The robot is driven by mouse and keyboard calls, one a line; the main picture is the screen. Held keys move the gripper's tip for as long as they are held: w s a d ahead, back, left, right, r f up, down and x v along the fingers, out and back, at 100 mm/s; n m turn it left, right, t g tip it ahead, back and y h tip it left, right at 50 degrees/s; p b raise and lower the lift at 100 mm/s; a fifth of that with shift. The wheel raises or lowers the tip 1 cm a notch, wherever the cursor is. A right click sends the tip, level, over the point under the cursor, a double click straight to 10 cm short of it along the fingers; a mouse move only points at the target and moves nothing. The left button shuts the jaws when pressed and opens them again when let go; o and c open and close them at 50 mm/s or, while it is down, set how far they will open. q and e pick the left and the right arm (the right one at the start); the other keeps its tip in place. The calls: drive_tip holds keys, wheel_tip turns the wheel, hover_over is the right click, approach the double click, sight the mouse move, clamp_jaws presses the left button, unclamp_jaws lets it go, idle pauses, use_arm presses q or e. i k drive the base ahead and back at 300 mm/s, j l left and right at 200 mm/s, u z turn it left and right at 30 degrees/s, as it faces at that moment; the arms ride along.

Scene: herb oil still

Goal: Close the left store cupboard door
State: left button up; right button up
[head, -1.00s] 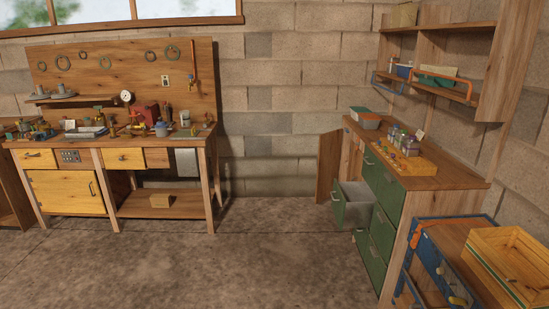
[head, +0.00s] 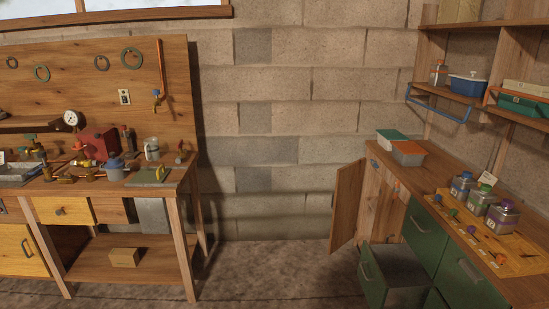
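The store cupboard's left door (head: 347,205) is a plain wooden panel at the far left end of the counter unit on the right. It stands open, swung out from the unit toward the left. Behind it the wooden end part of the cupboard (head: 380,205) shows partly. Just nearer than the door, a green drawer (head: 372,282) is pulled out, and its front hides part of the area below the door. Neither of my grippers is in view.
A workbench (head: 90,195) stands on the left. Floor (head: 265,275) is clear between bench and counter. A shelf with a blue rail (head: 437,108) hangs above.

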sight(349, 180)
drive_tip(key=i, duration=2.1)
drive_tip(key=i+j+z, duration=0.1)
drive_tip(key=i+z, duration=0.35)
drive_tip(key=i+j+z, duration=0.25)
drive_tip(key=i+z, duration=0.15)
drive_tip(key=i+j+z, duration=1.05)
drive_tip(key=j+z, duration=0.25)
drive_tip(key=j, duration=0.2)
drive_tip(key=i+j+z, duration=0.15)
drive_tip(key=j+z, duration=0.3)
drive_tip(key=j, duration=0.25)
